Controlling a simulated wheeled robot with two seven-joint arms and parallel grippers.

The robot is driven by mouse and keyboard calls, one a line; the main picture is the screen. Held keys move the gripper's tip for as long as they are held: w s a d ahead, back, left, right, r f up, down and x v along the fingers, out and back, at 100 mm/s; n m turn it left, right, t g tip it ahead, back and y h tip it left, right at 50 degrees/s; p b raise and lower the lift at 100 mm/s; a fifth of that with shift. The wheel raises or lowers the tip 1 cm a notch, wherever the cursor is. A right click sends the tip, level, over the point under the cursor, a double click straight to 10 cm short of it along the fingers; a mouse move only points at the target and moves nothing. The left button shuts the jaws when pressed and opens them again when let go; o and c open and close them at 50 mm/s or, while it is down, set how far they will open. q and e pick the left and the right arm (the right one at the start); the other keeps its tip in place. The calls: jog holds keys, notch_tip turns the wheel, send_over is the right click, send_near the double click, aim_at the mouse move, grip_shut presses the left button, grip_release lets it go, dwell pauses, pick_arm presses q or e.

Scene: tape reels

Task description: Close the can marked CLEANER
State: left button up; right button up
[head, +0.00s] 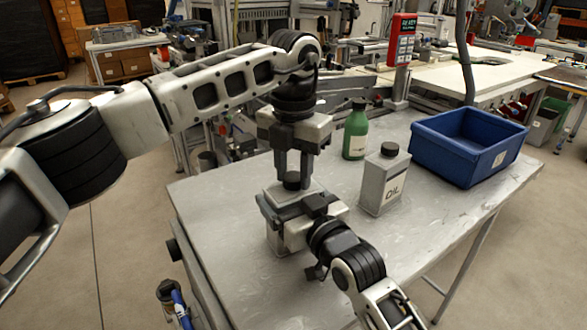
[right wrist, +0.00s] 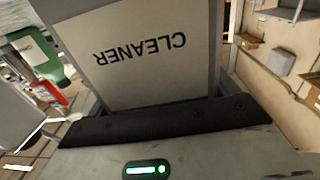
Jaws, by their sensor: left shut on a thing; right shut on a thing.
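The can marked CLEANER (right wrist: 140,50) fills the top of the right wrist view, its label upside down there. In the head view this pale grey can (head: 282,238) stands on the table, partly hidden by my right gripper. My right gripper (head: 287,207) is shut around the can's body from the front right. My left gripper (head: 292,172) points straight down above the can and is shut on a black cap (head: 292,182). The cap is at the can's top, over its neck. Whether it is fully seated I cannot tell.
A grey can marked OIL (head: 384,182) with a black cap stands to the right. A green bottle (head: 355,132) is behind it. A blue bin (head: 462,165) sits at the table's back right. The metal table (head: 430,225) is clear at the front right.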

pick_arm(q)
jog(key=m, duration=0.9)
jog(key=o, duration=1.1)
jog(key=shift+o, duration=0.2)
notch_tip(320, 180, up, 12)
